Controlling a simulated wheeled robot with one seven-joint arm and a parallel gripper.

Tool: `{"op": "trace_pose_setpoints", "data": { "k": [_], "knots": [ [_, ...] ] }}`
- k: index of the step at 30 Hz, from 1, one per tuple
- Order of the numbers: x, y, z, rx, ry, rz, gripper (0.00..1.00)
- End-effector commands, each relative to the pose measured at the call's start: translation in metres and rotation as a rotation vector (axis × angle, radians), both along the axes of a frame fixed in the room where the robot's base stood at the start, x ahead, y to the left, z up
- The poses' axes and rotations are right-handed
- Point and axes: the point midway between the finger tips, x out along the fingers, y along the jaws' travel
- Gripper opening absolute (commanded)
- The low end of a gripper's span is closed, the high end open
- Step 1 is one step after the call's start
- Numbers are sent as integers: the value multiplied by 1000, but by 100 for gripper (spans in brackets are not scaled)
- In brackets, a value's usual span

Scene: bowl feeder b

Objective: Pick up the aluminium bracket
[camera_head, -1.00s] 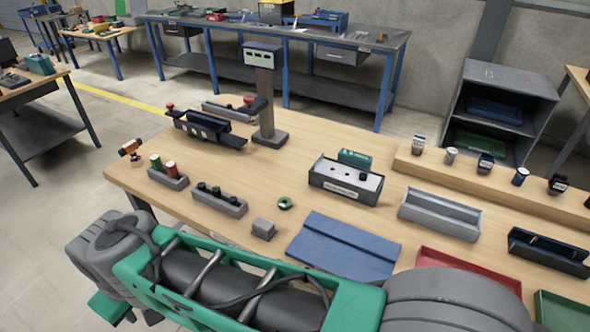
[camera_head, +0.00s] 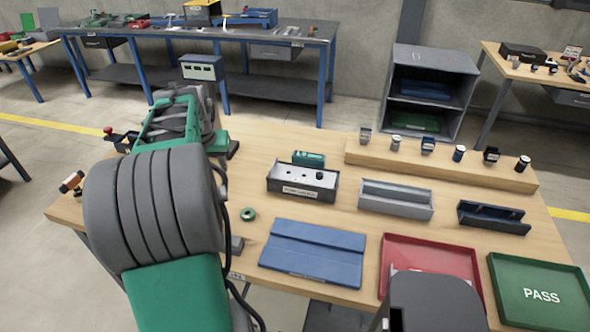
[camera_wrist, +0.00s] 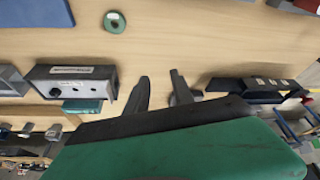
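I cannot pick out the aluminium bracket with certainty in either view. A small grey block (camera_head: 237,245) at the table's front edge is partly hidden behind my arm in the head view. In the wrist view my gripper (camera_wrist: 162,74) hangs over bare wood, its two dark fingers apart with nothing between them. It is between a grey labelled box (camera_wrist: 72,82) and a dark tray-like fixture (camera_wrist: 255,90). In the head view my arm hides the gripper. The same labelled box (camera_head: 302,181) stands to the right of my arm.
A green ring (camera_head: 248,214), a blue mat (camera_head: 312,253), a red tray (camera_head: 432,256) and a green PASS tray (camera_head: 541,292) lie on the wooden table. A grey trough (camera_head: 396,199) and a dark trough (camera_head: 494,217) stand below a raised shelf (camera_head: 440,165) holding several small items.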

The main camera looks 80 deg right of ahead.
Motion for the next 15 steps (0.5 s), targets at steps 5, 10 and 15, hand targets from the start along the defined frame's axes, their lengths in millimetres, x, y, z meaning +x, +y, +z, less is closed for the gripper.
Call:
{"op": "trace_pose_setpoints", "data": {
  "k": [5, 10, 15],
  "knots": [
    [-110, -78, -8, -17, -5, -275, 29],
    [-129, -93, -24, -17, -4, -316, 29],
    [-128, -103, -43, -18, -5, -314, 29]
  ]
}}
